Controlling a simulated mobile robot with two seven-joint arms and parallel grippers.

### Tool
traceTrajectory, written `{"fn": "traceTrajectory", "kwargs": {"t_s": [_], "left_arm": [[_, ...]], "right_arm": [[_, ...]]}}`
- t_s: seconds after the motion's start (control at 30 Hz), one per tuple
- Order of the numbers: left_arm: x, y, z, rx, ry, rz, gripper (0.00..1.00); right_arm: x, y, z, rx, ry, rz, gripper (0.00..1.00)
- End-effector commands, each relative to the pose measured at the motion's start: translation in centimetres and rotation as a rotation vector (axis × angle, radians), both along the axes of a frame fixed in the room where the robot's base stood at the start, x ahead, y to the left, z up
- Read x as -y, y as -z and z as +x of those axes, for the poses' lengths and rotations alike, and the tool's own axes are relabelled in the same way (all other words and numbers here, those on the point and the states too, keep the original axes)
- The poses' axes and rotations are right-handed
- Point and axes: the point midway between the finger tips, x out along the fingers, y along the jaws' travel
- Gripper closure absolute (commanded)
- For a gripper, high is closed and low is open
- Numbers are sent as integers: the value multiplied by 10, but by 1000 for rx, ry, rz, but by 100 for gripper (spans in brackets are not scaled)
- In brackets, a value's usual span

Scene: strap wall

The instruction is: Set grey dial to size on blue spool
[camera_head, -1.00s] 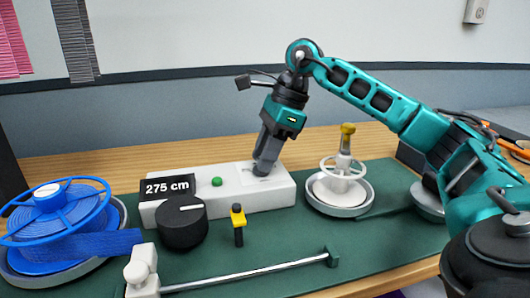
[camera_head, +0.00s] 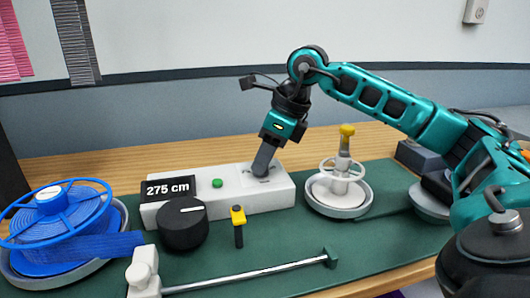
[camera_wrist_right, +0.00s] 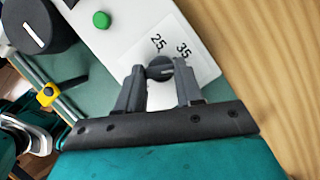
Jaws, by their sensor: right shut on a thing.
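The small grey dial (camera_wrist_right: 159,69) sits on the white box (camera_head: 230,201), beside printed marks 25 and 35 in the right wrist view. A short pale line shows on the dial, but I cannot tell which mark it points at. My right gripper (camera_wrist_right: 160,88) is shut on the dial, one finger on each side; in the head view the gripper (camera_head: 263,172) points down at the box's right part and hides the dial. The blue spool (camera_head: 62,220) stands at the far left with blue strap coming off it; no size on it is readable. My left gripper is not in view.
The white box carries a green button (camera_head: 217,183) and a display (camera_head: 168,188) reading 275 cm. A white spool holder (camera_head: 340,187) stands right of the box.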

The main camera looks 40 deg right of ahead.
Motion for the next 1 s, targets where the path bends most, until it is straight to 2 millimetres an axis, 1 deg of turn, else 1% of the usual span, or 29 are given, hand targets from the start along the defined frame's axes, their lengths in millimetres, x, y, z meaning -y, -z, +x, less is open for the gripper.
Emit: {"fn": "traceTrajectory", "kwargs": {"t_s": [0.2,0.5,0.7,1.0], "left_arm": [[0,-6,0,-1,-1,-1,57],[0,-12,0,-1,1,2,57],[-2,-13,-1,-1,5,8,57],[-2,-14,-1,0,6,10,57]], "right_arm": [[-2,-1,-1,1,198,-1,94],[-4,-1,-1,0,419,0,94],[-5,-1,-1,0,508,1,94],[-4,0,-1,-1,561,1,94]]}}
